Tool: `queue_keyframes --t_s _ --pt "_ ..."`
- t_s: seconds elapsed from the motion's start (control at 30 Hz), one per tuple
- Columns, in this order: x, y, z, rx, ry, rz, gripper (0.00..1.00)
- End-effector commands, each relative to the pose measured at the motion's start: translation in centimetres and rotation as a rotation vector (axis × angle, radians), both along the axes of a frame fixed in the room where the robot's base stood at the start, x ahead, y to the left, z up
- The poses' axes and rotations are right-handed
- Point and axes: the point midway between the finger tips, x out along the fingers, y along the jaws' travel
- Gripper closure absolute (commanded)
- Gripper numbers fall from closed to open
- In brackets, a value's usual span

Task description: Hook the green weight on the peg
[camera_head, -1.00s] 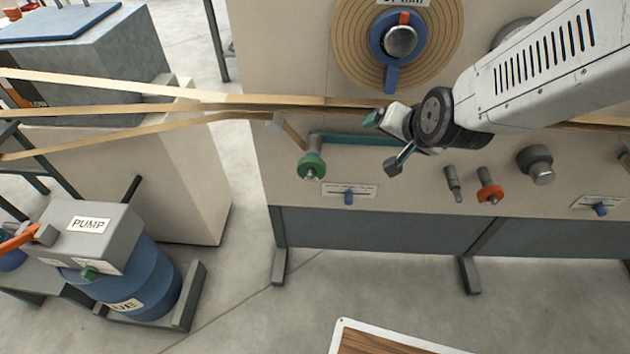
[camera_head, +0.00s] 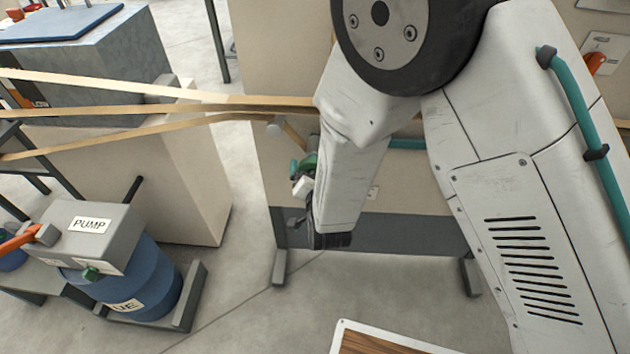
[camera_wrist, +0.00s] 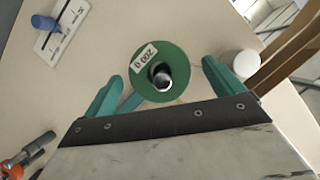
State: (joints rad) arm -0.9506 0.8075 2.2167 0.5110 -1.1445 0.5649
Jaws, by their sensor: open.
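The green weight (camera_wrist: 160,85) is a round disc with a "200 G" label and a dark, shiny stub at its centre. It faces my wrist camera, on the beige panel. In the head view the green weight (camera_head: 311,160) is partly hidden by my gripper. My gripper (camera_wrist: 161,70) is open. Its two teal fingers stand to the left and right of the disc, with no clear contact. Which peg the task means cannot be told.
A blue slider (camera_wrist: 45,24) is at the upper left of the wrist view. My arm hides much of the panel.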

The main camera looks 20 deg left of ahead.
Motion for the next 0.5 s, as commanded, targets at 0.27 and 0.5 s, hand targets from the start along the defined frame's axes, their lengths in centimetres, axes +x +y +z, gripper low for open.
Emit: queue_keyframes --t_s 0.27,0.5 --pt "3.0 1.4 -1.1 -0.001 0.0 -0.002 0.07" --pt "3.5 1.6 -1.3 0.0 0.0 -0.001 0.07"
